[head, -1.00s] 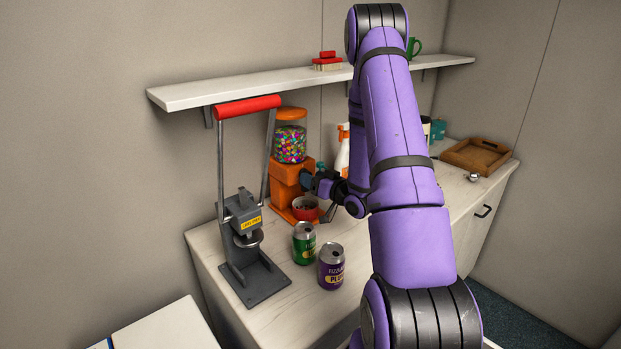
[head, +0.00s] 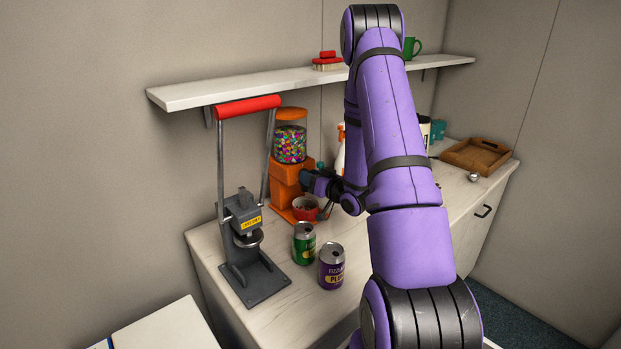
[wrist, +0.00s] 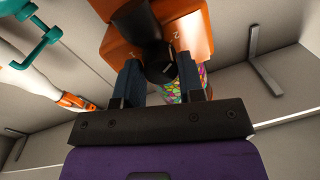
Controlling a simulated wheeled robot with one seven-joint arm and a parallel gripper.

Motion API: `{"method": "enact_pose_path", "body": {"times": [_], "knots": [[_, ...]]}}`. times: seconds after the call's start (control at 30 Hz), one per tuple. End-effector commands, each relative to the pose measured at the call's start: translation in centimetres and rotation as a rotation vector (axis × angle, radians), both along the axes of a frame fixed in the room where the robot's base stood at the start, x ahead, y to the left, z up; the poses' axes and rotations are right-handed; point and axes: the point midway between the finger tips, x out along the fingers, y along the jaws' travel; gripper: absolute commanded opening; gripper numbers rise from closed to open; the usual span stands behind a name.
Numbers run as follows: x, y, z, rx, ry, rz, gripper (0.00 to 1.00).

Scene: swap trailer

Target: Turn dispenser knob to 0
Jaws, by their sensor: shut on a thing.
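The orange candy dispenser (head: 284,186) stands on the counter against the wall, with a clear globe of colourful candies (head: 290,144) on top. Its dark round knob (wrist: 160,66) faces me in the wrist view. My gripper (head: 308,181) is at the dispenser's front. In the wrist view my gripper's blue-grey fingers (wrist: 159,74) stand on both sides of the knob and are shut on it. The knob is hidden behind my gripper in the head view, and I cannot read its setting.
A grey press (head: 243,222) with a red handle (head: 248,110) stands left of the dispenser. A green can (head: 304,246) and a purple can (head: 332,270) stand in front. A shelf (head: 250,84) runs above. A wooden tray (head: 476,157) lies at the right.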

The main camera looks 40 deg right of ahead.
Motion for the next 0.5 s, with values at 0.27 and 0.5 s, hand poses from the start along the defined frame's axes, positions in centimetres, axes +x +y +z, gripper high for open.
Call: {"method": "enact_pose_path", "body": {"times": [0.27, 0.5], "knots": [[-0.01, 0.07, 0.01, -0.148, 0.009, 0.001, 0.12], [-0.02, 0.10, 0.02, -0.317, 0.020, 0.001, 0.12]]}}
